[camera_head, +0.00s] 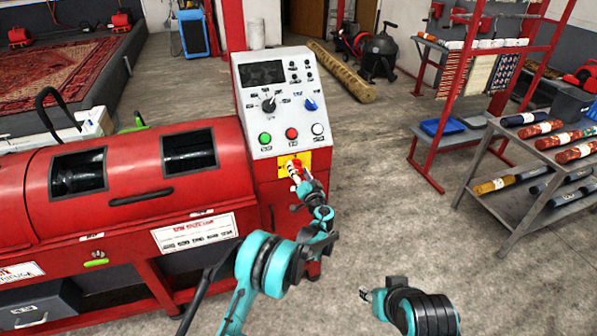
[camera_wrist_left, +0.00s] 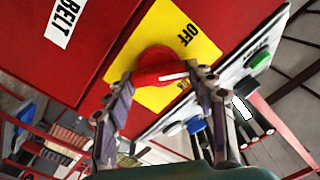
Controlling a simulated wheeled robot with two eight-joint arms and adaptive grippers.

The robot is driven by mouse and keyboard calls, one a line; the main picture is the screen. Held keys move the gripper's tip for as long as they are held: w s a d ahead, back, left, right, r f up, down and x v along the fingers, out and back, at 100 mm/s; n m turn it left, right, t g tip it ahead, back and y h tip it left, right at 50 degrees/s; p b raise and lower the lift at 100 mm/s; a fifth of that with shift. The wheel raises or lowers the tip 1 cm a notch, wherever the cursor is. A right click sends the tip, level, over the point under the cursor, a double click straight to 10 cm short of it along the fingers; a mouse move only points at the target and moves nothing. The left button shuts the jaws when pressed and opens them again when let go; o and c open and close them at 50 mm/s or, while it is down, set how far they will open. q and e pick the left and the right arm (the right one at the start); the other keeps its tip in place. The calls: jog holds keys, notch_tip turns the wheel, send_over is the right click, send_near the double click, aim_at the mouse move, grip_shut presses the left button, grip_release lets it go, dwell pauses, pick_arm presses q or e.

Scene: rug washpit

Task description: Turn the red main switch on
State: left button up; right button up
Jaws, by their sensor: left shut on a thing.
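The red main switch (camera_wrist_left: 152,66) is a round red knob on a yellow plate (camera_wrist_left: 203,52), below the buttons of the machine's control panel. In the left wrist view, an "OFF" label shows on the plate, and a second label beside the knob is partly hidden. The knob's white mark points right, near that second label. My left gripper (camera_head: 296,171) is at the plate (camera_head: 304,157), its two fingers on either side of the knob and shut on it. My right gripper (camera_head: 366,295) is low over the floor, away from the machine; its fingers are too small to read.
The grey control panel (camera_head: 269,122) has green, red and white buttons and two selector knobs. The red washing machine (camera_head: 130,212) fills the left side. A metal rack table (camera_head: 505,218) with rolled items stands right. The concrete floor (camera_head: 390,200) between is clear.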

pick_arm(q)
jog(key=m, duration=0.5)
jog(key=shift+d+m, duration=0.1)
jog(key=shift+m, duration=0.2)
jog(key=shift+f+m, duration=0.15)
jog(key=shift+m, duration=2.15)
jog(key=o, duration=1.2)
jog(key=shift+c, duration=0.2)
jog(key=v, duration=1.2)
